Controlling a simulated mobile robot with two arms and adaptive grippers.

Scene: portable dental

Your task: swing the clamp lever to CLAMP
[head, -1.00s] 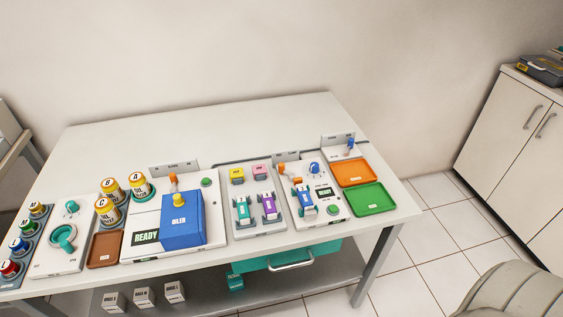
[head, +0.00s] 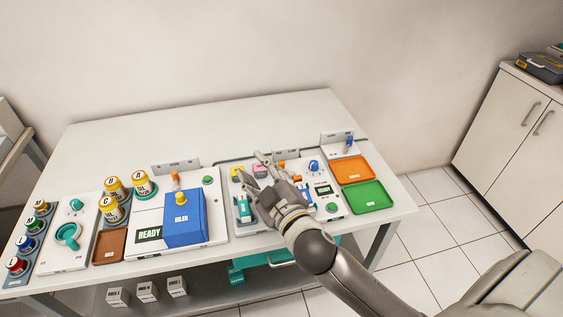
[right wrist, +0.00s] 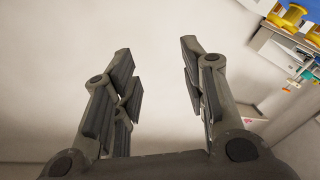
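My right gripper (head: 248,167) is over the right part of the table in the head view, fingers spread and nothing between them. In the right wrist view its fingers (right wrist: 158,75) stand wide apart against blank wall. No CLAMP label is readable. An orange lever (head: 282,166) shows just right of the gripper on the white right-hand station (head: 331,208), which the gripper and forearm partly cover. Another orange-tipped lever (head: 176,178) stands behind the blue OILER box (head: 184,221). I cannot tell which is the clamp lever. My left gripper is out of view.
Orange (head: 353,168) and green (head: 369,197) trays lie at the right. A teal handpiece (head: 243,208) stands left of my gripper. Yellow canisters (head: 112,209) and a brown tray (head: 109,247) are farther left. The table's back strip (head: 215,130) is clear.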

